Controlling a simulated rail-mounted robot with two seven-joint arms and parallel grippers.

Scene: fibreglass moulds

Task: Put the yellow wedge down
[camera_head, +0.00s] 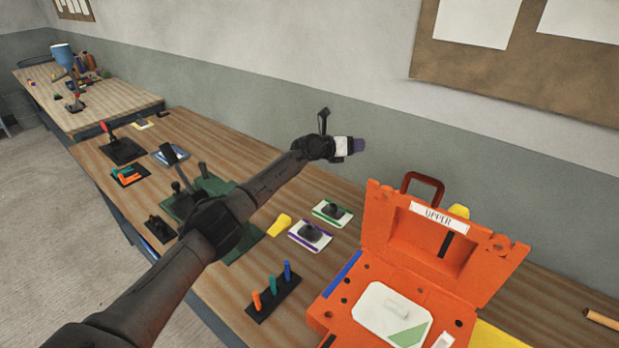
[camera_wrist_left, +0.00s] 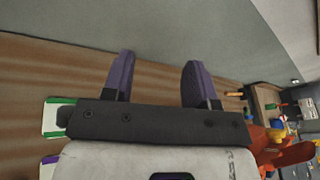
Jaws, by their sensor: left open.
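A yellow wedge (camera_head: 280,224) lies on the wooden bench in the head view, left of the two white cards with dark knobs. Another yellow piece (camera_head: 459,211) shows partly behind the upright orange mould half; its full shape is hidden. My left gripper (camera_head: 358,145) is above the back of the bench, up and right of the yellow wedge and clear of it. Its purple fingers stand apart in the left wrist view (camera_wrist_left: 158,75), with nothing between them but bench behind. My right gripper is not in view.
The open orange mould (camera_head: 374,220), labelled UPPER, stands at right with a dark red handle behind it. A green-edged card (camera_head: 333,213) and a purple-edged card (camera_head: 310,236) lie beside it. A black peg block (camera_head: 273,300) is in front. Bare bench shows between them.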

